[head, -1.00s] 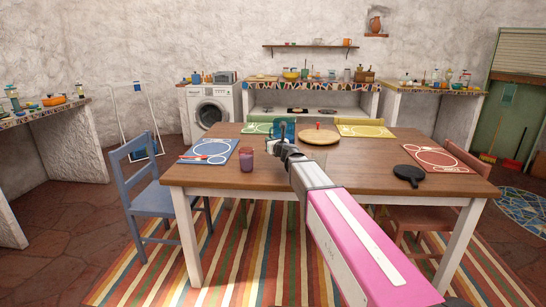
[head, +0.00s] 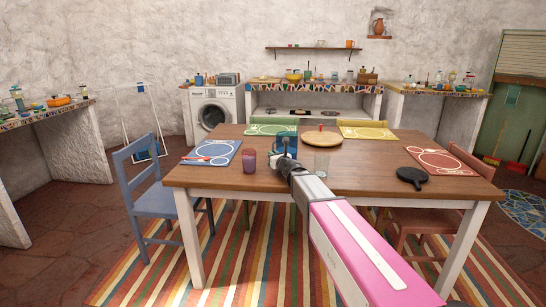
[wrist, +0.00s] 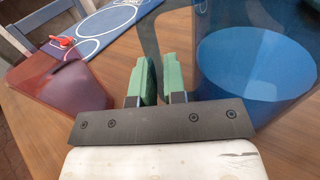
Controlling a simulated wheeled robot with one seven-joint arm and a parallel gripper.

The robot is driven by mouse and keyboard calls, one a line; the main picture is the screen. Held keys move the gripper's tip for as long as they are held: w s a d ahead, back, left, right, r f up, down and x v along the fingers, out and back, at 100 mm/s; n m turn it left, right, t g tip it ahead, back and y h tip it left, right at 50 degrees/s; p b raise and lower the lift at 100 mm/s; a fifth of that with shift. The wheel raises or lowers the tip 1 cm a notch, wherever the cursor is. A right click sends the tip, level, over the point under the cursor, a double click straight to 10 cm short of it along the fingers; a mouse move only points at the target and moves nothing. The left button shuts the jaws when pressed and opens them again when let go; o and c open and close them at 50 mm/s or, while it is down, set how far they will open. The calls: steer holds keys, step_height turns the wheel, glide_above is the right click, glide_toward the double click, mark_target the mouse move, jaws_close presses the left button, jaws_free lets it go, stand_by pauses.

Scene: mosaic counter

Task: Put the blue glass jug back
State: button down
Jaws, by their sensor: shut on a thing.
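The blue glass jug (head: 285,143) is see-through and shows over the middle of the wooden table in the head view. In the wrist view the jug (wrist: 255,65) fills the right side. My gripper (head: 287,160) is at its near side. In the wrist view my green fingertips (wrist: 161,80) are shut on the jug's handle, with the body to their right. Whether the jug's base touches the table is not clear.
A purple glass (head: 249,161) stands left of the jug and a clear glass (head: 321,161) stands right of it. A round wooden board (head: 323,144), a black pan (head: 411,177) and several placemats, including a blue one (head: 213,154), lie on the table (head: 360,180).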

steer(key=shift+f, duration=0.1)
steer(key=c, duration=1.2)
jaws_free()
steer(key=v, duration=1.2)
